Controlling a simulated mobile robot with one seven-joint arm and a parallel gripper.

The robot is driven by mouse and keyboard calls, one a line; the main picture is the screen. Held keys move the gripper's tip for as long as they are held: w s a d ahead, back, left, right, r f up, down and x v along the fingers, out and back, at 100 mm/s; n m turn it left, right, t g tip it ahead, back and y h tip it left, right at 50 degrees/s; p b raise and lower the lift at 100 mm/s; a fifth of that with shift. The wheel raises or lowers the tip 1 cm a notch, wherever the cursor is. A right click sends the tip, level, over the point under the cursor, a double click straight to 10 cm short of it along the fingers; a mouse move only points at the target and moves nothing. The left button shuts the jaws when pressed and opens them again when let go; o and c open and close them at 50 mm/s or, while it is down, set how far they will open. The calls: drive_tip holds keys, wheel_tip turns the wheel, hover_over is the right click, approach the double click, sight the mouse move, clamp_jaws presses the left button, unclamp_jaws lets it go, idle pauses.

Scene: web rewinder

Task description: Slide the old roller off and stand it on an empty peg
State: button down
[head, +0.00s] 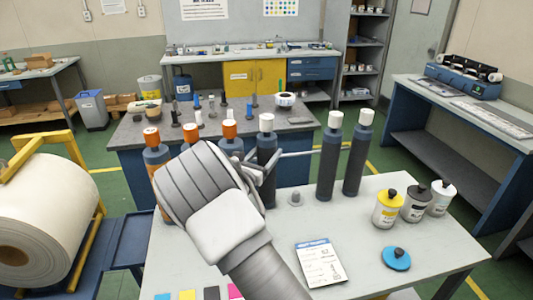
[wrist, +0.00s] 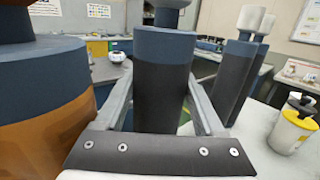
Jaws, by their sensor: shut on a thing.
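Several tall dark rollers with blue-grey upper bands stand on the light table. A white-capped one (head: 267,145) is between the fingers of my gripper (head: 264,173), which is shut on it. In the wrist view this roller (wrist: 165,85) looks upright, with a finger on each side. Its lower end is hidden. Two more white-capped rollers (head: 329,160) (head: 357,158) stand to its right. Orange-capped rollers (head: 157,157) stand to the left, partly behind my arm. A short grey stub (head: 295,198), apparently an empty peg, stands right of my gripper.
Yellow, grey and white pots (head: 388,208) and a blue lid (head: 396,259) are on the table's right. A printed card (head: 320,262) lies at the front. A large paper roll (head: 40,220) is at the left. A thin grey bar (head: 300,153) runs right from near my gripper.

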unclamp_jaws()
drive_tip(key=shift+s+f, duration=0.1)
drive_tip(key=shift+s+a, duration=0.2)
drive_tip(key=shift+s, duration=0.05)
drive_tip(key=v, duration=1.6)
drive_tip(key=shift+s+a+b, duration=0.15)
drive_tip(key=shift+s+b, duration=0.15)
drive_tip(key=shift+b, duration=0.05)
